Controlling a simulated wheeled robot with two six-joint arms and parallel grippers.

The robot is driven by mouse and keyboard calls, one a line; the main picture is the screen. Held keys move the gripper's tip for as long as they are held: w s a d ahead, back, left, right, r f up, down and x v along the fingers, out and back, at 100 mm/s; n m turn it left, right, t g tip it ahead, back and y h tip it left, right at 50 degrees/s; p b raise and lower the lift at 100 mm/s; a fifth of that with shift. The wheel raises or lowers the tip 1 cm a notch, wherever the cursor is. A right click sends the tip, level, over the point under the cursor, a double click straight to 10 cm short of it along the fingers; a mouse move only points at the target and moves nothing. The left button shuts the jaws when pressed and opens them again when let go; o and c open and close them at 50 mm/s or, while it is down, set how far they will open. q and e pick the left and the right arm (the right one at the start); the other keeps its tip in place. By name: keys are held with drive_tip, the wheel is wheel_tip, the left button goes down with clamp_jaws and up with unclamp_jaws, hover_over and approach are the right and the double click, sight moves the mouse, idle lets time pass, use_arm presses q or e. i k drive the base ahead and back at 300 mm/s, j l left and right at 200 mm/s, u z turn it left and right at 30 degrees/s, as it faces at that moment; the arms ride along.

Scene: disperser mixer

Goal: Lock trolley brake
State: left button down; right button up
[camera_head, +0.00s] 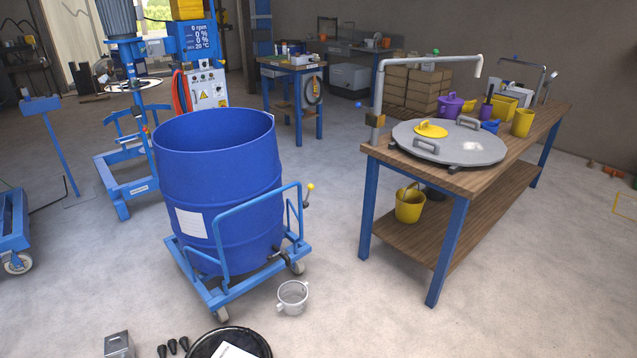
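A blue trolley (226,291) stands on the floor left of centre and carries a large open blue drum (245,190) with a white label. Its push handle (262,200) rises on the right side of the drum. A short lever with a yellow knob (310,187) sticks up beside the handle; it may be the brake lever, but its lock state cannot be told. Castors show at the near corner (218,314) and the right corner (297,267). The far left corner is hidden behind the drum. Neither of my grippers is in view.
A wooden workbench (478,183) with a grey lid (470,152) stands right. A grey pot (293,297) lies close to the trolley's near right side. A black round item (203,347) lies in front. The blue mixer (128,165) stands behind. Floor between trolley and bench is clear.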

sight(311, 186)
drive_tip(key=i+l, duration=0.1)
drive_tip(key=l, duration=0.45)
drive_tip(key=i+l, duration=0.15)
drive_tip(key=l, duration=0.4)
drive_tip(key=i+l+u, duration=0.1)
drive_tip(key=l, duration=0.45)
drive_tip(key=i+l, duration=0.1)
drive_tip(key=l, duration=0.45)
drive_tip(key=i+l, duration=0.15)
drive_tip(key=i, duration=0.25)
drive_tip(key=i+l+u, duration=0.1)
drive_tip(key=i, duration=0.3)
drive_tip(key=i+l, duration=0.2)
drive_tip(key=i, duration=0.2)
drive_tip(key=i+l+u, duration=0.1)
drive_tip(key=i, duration=0.3)
drive_tip(key=i+j, duration=0.95)
drive_tip(key=i, duration=0.15)
drive_tip(key=u, duration=0.05)
